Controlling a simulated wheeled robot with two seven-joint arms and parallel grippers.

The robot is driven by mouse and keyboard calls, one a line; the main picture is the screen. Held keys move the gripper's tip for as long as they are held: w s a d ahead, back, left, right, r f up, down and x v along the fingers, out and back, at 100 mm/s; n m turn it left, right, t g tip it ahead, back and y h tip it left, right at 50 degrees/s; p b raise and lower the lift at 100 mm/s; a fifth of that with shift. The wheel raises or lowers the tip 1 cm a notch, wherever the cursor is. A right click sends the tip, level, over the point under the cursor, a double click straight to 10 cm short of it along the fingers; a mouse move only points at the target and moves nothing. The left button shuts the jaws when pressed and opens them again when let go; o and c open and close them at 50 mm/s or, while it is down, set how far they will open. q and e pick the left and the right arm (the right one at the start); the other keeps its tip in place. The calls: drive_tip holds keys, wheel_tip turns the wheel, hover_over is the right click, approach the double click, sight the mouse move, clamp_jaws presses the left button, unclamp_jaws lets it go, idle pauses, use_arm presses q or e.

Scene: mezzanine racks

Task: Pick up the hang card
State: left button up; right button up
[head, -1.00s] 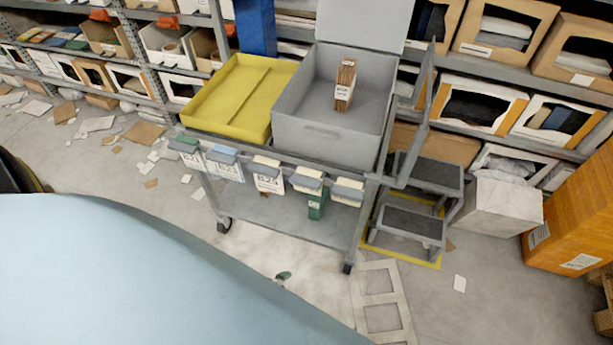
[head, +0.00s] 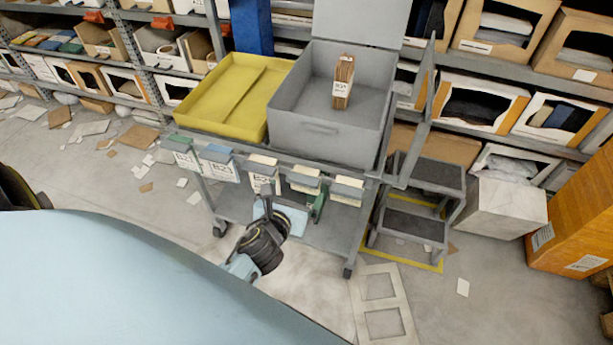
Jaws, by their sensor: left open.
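Several hang cards hang in clips along the front rail of a grey cart. The left one (head: 186,160) has a green clip. The one beside it (head: 221,171) has a blue clip and printed text. More pale cards hang to the right, such as one (head: 304,187) and the rightmost (head: 347,194). My left gripper (head: 288,205) is open, just below and in front of the rail's middle, with one dark finger overlapping a white card (head: 260,183). I cannot tell whether it touches anything. My right gripper is not in view.
The cart carries a yellow tray (head: 222,128) and an open grey bin (head: 325,137) holding a bundle of brown cards (head: 343,82). A step stool (head: 413,222) stands right of the cart. Racks line the back. Paper scraps and a pale frame (head: 381,308) lie on the floor.

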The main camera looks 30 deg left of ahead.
sight(302, 181)
use_arm(q)
drive_tip(key=shift+x, duration=0.85)
drive_tip(key=b+x, duration=0.1)
drive_tip(key=x, duration=0.3)
drive_tip(key=shift+a+f, duration=0.1)
drive_tip(key=shift+f, duration=0.15)
drive_tip(key=shift+w+a+f+b, duration=0.15)
drive_tip(key=shift+w+b, duration=0.15)
drive_tip(key=shift+w, duration=0.15)
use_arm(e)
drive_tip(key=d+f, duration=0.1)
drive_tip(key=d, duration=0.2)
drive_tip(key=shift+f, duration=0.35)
use_arm(q)
drive_tip(key=c, duration=1)
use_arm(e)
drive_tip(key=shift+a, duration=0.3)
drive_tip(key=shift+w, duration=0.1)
